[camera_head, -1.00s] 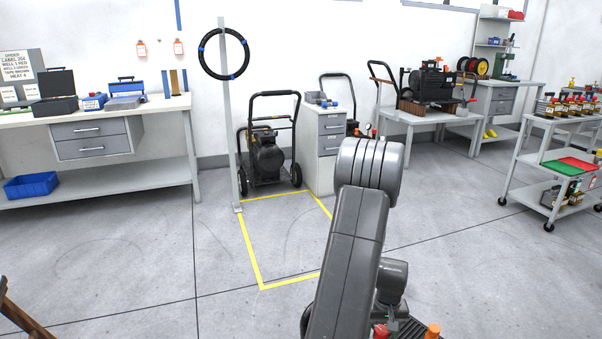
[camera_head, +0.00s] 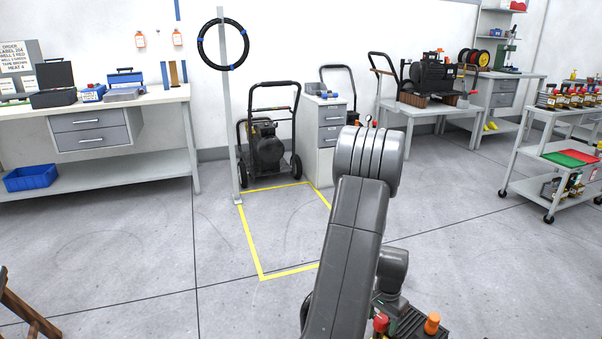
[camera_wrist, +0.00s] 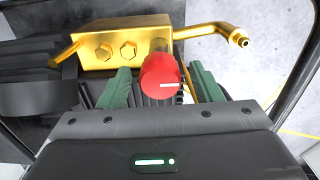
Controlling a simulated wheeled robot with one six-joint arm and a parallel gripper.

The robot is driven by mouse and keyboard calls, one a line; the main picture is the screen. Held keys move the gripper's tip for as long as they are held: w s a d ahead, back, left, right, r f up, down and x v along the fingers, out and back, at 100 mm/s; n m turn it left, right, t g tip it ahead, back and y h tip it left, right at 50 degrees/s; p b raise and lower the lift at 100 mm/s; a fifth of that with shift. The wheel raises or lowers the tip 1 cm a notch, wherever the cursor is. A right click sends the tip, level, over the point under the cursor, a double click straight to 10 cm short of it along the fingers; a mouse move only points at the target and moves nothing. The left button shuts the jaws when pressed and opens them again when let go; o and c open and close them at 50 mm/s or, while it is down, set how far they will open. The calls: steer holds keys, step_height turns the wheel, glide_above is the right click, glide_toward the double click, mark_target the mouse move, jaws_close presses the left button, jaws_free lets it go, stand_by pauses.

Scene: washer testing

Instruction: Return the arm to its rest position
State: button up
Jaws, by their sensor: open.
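My arm (camera_head: 355,240) rises from the bottom of the head view and bends over at a thick grey joint. My gripper (camera_wrist: 162,90) shows in the wrist view with its two green fingers apart. A red knob (camera_wrist: 161,76) stands in the gap between them, in line with the camera; I cannot tell whether either finger touches it. Behind it is a brass block (camera_wrist: 125,48) with hex plugs and a curved outlet pipe. The red knob also shows in the head view (camera_head: 380,322), low beside my arm, which hides most of the gripper there.
An orange cap (camera_head: 432,323) sits near the red knob. A dark bar (camera_wrist: 303,70) runs close on the right in the wrist view. A yellow-taped floor area (camera_head: 275,232), a thin post (camera_head: 229,120) and a wheeled black machine (camera_head: 268,145) lie beyond.

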steer(key=m, duration=0.4)
steer(key=shift+b, duration=0.4)
steer(key=shift+r+p, duration=0.8)
steer(key=shift+r, duration=1.65)
